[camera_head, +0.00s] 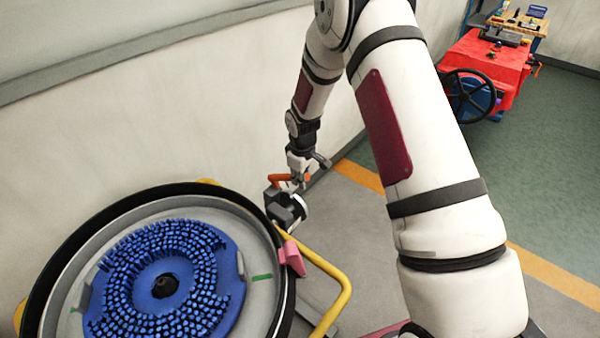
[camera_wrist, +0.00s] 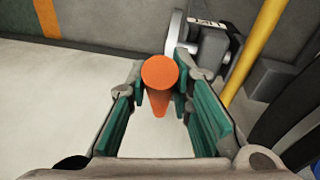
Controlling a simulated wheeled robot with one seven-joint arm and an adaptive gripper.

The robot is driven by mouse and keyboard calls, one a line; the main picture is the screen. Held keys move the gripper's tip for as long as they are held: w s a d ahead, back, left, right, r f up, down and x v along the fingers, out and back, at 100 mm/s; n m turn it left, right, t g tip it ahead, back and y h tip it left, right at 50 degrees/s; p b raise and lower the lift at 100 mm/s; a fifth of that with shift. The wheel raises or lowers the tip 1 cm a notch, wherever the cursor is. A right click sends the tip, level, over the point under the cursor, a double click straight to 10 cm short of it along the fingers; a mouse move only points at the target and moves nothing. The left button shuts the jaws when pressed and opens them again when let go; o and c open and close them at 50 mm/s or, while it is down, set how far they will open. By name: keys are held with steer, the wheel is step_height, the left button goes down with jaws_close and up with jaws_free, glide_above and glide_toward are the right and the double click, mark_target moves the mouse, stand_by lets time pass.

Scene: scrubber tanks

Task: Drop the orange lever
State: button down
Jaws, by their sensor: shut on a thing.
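The orange lever (camera_head: 287,178) shows as a short bar at the end of my arm in the head view, above a dark grey fitting (camera_head: 284,212). In the wrist view the lever (camera_wrist: 160,78) is an orange rod seen end-on, between my two fingers. My gripper (camera_wrist: 163,88), with green pads, is shut on it. In the head view my gripper (camera_head: 299,172) is small and partly covers the lever. I cannot tell where the lever joins the fitting.
A round tank with a blue bristled disc (camera_head: 165,285) stands at lower left. A yellow rail (camera_head: 338,290) and a pink clip (camera_head: 292,257) are beside it. A red scrubber machine (camera_head: 487,68) with a black steering wheel is at upper right. Green floor there is clear.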

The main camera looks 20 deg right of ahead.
steer(key=s+d+f+t+y+p, duration=0.2)
steer(key=f+t, duration=0.3)
steer(key=f, duration=0.3)
steer(key=shift+s+d+f+m+t+y+p, duration=0.2)
steer(key=shift+s+f+m+t+y+p, duration=0.1)
steer(key=shift+s+y, duration=0.55)
steer(key=c, duration=1.4)
jaws_free()
steer(key=shift+r, duration=0.1)
steer(key=v, duration=1.1)
steer(key=shift+s+d+r, duration=0.1)
steer(key=shift+s+r, duration=0.15)
steer(key=shift+s, duration=0.1)
